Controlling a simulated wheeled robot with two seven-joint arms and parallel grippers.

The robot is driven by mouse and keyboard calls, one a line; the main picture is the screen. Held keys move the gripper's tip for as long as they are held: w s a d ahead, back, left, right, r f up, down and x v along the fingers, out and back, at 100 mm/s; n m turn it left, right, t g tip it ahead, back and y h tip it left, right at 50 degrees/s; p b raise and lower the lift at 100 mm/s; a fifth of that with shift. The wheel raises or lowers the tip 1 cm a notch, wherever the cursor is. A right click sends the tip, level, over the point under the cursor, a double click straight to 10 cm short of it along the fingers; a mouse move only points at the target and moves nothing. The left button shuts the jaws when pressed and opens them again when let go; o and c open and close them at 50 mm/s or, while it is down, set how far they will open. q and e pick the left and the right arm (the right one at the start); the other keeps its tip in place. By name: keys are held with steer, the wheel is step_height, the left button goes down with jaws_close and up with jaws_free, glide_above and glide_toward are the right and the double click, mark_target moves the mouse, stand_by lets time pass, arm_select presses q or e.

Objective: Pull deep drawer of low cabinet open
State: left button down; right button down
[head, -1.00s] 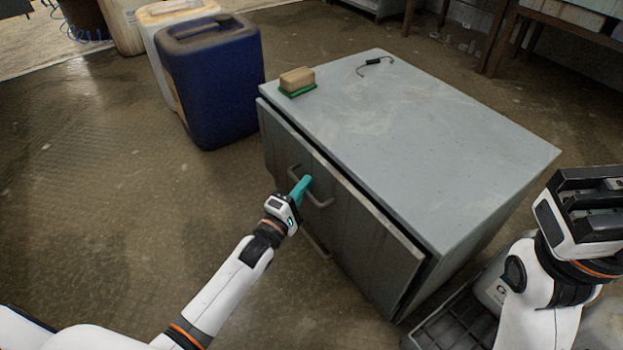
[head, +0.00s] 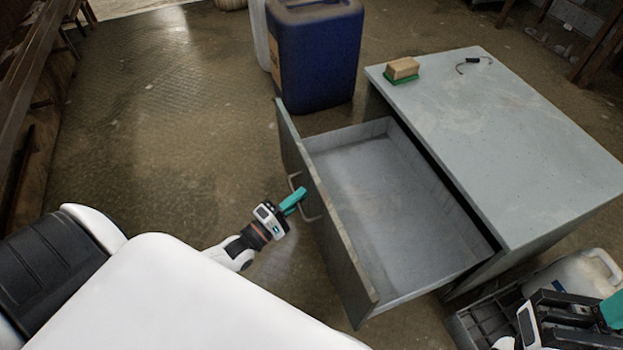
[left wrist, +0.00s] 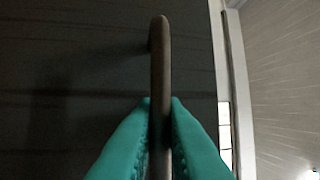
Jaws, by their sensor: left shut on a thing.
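The low cabinet (head: 500,130) is grey, with its deep drawer (head: 375,200) pulled well out toward the left. The drawer's inside shows and looks empty. My left gripper (head: 296,198) is at the drawer's front and shut on its grey bar handle (head: 312,207). In the left wrist view the handle (left wrist: 160,70) runs between the two teal fingers (left wrist: 159,140), against the dark drawer front (left wrist: 80,60). My right gripper (head: 608,312) is at the lower right, partly cut off by the frame's edge. Its fingers' state does not show clearly.
A sponge (head: 403,68) on a green pad and a small dark hooked item (head: 474,61) lie on the cabinet top. A blue canister (head: 315,55) stands behind the drawer. A grey crate (head: 480,325) and a whitish jug (head: 575,275) stand at the lower right. Floor at left is clear.

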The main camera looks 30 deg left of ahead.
arm_select(q)
steer(key=shift+s+a, duration=0.4)
steer(key=shift+s, duration=0.15)
steer(key=c, duration=1.5)
jaws_free()
steer(key=p+v, duration=0.2)
steer(key=v, duration=1)
steer(key=shift+p, duration=0.35)
